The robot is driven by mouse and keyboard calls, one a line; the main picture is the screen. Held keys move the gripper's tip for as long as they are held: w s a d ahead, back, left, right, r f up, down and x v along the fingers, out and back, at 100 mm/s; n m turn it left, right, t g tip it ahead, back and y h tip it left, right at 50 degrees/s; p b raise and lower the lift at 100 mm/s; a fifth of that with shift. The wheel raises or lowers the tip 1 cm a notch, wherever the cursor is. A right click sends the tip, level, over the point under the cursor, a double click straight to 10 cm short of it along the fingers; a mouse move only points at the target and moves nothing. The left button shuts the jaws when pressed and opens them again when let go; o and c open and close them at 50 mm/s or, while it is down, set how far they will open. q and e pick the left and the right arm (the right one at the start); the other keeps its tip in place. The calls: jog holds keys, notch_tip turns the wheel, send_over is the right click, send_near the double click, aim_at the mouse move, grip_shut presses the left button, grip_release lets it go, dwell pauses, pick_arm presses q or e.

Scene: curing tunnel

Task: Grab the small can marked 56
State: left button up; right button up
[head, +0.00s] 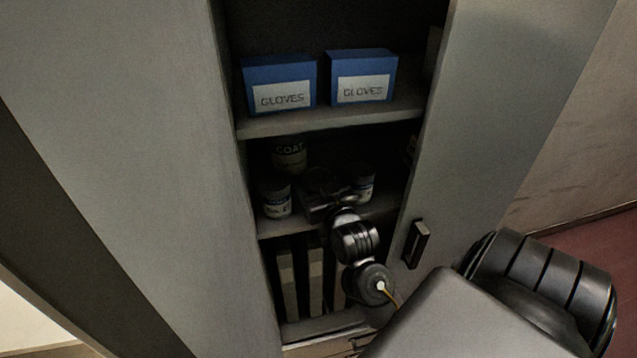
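A small white-labelled can (276,200) stands at the left front of the middle shelf. A second small can (365,187) stands at the right of that shelf, partly covered by my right gripper. The numbers on both labels are too small and dark to read, so I cannot tell which is marked 56. My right gripper (335,182) reaches in over the middle shelf, between the two cans and close to the right one. Its fingers are dark, and I cannot tell whether they are open, shut or touching the can. My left gripper is out of view.
A larger can marked COAT (290,155) stands further back. Two blue GLOVES boxes (281,84) sit on the upper shelf (330,123). Upright binders or boards (315,280) fill the bottom. An open cabinet door (490,130) with a handle (416,244) stands at the right.

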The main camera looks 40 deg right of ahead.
jog(key=shift+c, duration=1.1)
jog(key=shift+r, duration=0.15)
jog(key=shift+r, duration=0.35)
notch_tip(320, 180, up, 7)
jog(key=shift+f, duration=0.1)
jog(key=shift+w+r+p, duration=0.1)
jog(key=shift+r+p, duration=0.6)
jog(key=shift+p, duration=0.05)
jog(key=shift+r+p, duration=0.45)
jog(key=shift+r, duration=0.05)
